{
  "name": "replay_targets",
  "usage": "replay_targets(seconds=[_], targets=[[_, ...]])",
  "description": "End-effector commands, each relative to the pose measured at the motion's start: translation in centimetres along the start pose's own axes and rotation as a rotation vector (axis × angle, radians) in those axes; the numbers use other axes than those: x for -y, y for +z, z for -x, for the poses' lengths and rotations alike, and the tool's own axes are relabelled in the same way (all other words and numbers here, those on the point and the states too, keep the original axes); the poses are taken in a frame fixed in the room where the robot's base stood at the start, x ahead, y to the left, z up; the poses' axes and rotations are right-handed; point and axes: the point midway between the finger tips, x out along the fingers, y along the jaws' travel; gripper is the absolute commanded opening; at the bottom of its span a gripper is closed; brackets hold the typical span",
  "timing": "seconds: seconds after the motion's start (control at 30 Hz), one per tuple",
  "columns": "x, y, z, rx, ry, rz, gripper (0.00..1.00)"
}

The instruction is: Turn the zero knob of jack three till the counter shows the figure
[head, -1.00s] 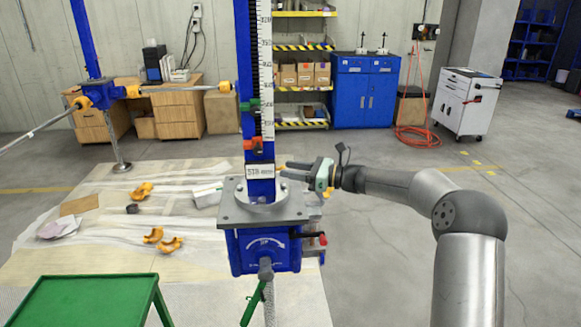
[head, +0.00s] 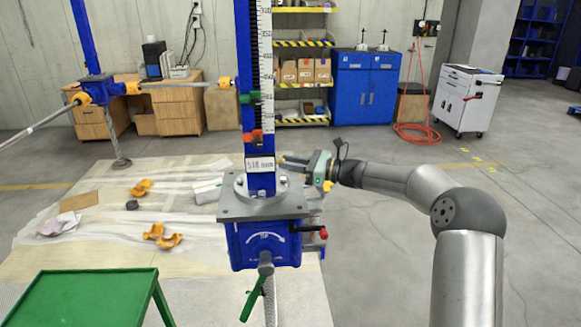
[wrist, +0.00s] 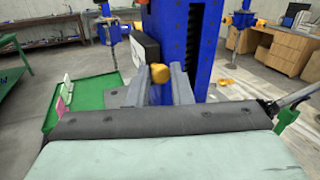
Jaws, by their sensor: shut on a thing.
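The blue screw jack (head: 262,248) stands upright in the middle of the head view, with a scaled blue column (head: 245,60) above its grey plate. A white counter plate (head: 260,164) on the column reads what looks like 510 mm; the digits are small. My gripper (head: 284,162) reaches in from the right, at the counter's height. In the wrist view my gripper (wrist: 160,80) is shut on a small yellow knob (wrist: 160,73), beside the dark counter housing (wrist: 145,50) and the blue column. In the head view the knob is hidden.
A red-tipped lever (head: 322,233) sticks out right of the jack, below my arm. A green table (head: 85,295) stands front left. Another blue jack (head: 100,90) with yellow fittings stands back left. The floor to the right is open.

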Motion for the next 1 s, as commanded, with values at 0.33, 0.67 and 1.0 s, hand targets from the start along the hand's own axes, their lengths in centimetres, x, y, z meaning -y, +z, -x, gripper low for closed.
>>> replay_targets(seconds=[0.33, 0.67, 1.0], targets=[[0.04, -1.01, 0.14, 0.100, -0.004, 0.237, 0.00], [0.08, -0.93, 0.09, 0.188, -0.003, 0.452, 0.00], [0.10, -0.67, 0.06, 0.232, -0.002, 0.562, 0.00]])
